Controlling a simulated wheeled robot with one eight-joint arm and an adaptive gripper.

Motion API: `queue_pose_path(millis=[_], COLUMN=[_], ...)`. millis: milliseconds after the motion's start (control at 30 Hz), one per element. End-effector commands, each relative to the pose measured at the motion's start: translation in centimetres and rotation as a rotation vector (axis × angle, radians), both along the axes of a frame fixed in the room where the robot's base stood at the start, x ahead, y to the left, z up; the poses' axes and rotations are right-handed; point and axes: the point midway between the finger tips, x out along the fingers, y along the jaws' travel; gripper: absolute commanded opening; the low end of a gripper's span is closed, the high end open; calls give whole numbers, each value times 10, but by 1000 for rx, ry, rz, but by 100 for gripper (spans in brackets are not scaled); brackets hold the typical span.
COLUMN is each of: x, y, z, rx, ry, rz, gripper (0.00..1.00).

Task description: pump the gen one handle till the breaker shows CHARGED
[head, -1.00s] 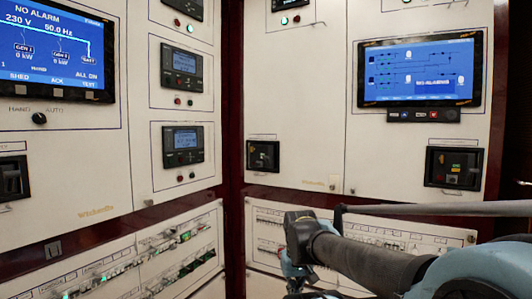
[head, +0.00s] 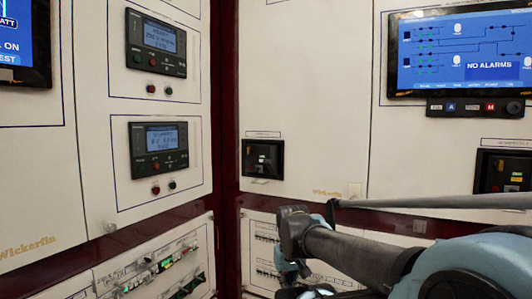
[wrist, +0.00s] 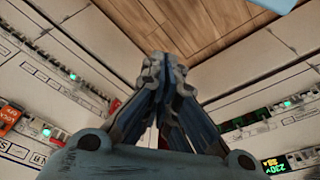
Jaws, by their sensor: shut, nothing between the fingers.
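A black breaker (head: 263,158) sits in the middle panel of the head view, with small coloured marks on its face. A second black breaker (head: 503,172) is at the right edge, partly cut off. Their labels are too small to read, so I cannot tell which is gen one or whether either shows CHARGED. No handle can be clearly made out on them. My gripper (wrist: 165,68) is shut and empty in the wrist view, pointing toward the wooden floor. It touches no breaker. My arm crosses the lower right of the head view.
Rows of small breakers with green lights line the lower panels, such as this row (head: 155,272). Two controller displays (head: 158,148) are on the left panel. A blue screen (head: 465,55) is at right, reading NO ALARMS. Wooden floor (wrist: 215,25) shows between panels.

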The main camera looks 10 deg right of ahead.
Motion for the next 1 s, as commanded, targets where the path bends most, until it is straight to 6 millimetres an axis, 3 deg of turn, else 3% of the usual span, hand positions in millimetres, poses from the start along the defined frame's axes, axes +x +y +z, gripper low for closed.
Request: queue_pose_path(millis=[367, 467, 567, 667, 1000], x=[0, -4, 12, 36, 139], y=[0, 0, -1, -1, -2], z=[0, 14, 40, 80, 237], rx=[0, 0, 1, 2, 2], ry=[0, -11, -9, -6, -1], rz=[0, -8, -33, -74, -260], gripper=[0, 0, 0, 0, 0])
